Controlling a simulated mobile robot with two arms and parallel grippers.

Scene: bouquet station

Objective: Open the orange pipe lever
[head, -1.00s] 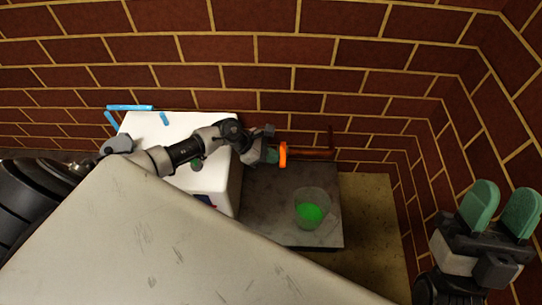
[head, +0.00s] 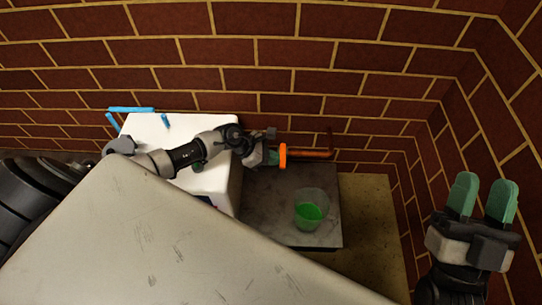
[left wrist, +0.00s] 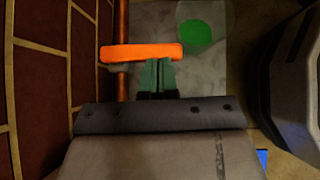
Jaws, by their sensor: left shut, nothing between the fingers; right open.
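The orange pipe lever (head: 283,155) is on a dull red-orange pipe (head: 312,153) along the brick wall. In the left wrist view the lever (left wrist: 141,52) lies across the pipe (left wrist: 121,22) as a bright bar. My left gripper (head: 273,156) is shut and empty, its green fingertips right at the lever; in the left wrist view the fingertips (left wrist: 158,64) meet the lever's near edge, though actual contact is hard to tell. My right gripper (head: 482,198) is open and empty at the right, far from the lever.
A clear cup with green contents (head: 310,210) stands on a grey slab (head: 265,205) below the pipe. A white box (head: 150,128) is under my left arm, with blue pipes (head: 131,109) behind it. A large pale surface (head: 150,235) fills the foreground.

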